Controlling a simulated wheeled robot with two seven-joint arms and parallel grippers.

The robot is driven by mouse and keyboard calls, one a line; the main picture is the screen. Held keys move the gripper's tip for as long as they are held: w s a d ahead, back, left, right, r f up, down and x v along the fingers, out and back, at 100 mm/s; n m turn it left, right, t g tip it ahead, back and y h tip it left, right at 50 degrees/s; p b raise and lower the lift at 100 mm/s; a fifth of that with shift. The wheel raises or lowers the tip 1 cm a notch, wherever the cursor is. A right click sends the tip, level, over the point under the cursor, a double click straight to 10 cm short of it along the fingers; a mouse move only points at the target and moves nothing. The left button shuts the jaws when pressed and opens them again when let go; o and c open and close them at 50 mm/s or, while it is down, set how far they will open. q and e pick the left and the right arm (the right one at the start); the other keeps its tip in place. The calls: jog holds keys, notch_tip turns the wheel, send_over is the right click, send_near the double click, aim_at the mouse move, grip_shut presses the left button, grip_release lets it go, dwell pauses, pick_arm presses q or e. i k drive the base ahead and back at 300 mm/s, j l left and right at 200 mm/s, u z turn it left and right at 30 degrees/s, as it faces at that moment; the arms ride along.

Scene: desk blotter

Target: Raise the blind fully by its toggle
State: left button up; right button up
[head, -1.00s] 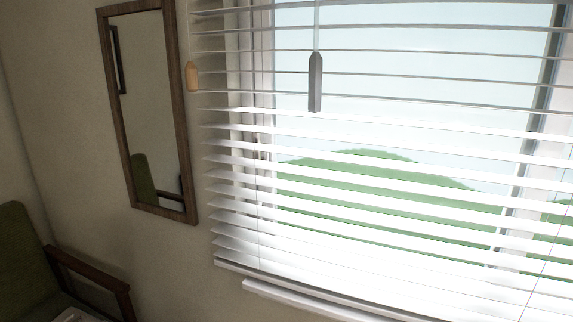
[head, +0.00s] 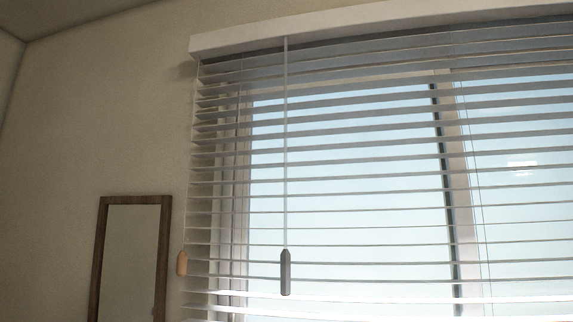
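The white slatted blind (head: 350,172) hangs lowered over the window, its slats tilted open so that sky shows between them. Its white headrail (head: 370,25) runs along the top. A grey toggle (head: 286,272) hangs on a pale cord or wand in front of the slats, left of the window's middle. A tan wooden toggle (head: 182,263) hangs at the blind's left edge. The blind's bottom is below the view. Neither of my grippers shows.
A mirror in a brown wooden frame (head: 102,250) hangs on the wall left of the blind. The beige wall (head: 100,120) between them is bare. The ceiling shows at the upper left.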

aim_at(181, 266)
jog(key=k+j+z, duration=0.15)
jog(key=z, duration=0.35)
jog(key=k+z, duration=0.25)
jog(key=z, duration=0.25)
jog(key=u, duration=1.4)
jog(key=z, duration=1.4)
jog(key=u, duration=1.4)
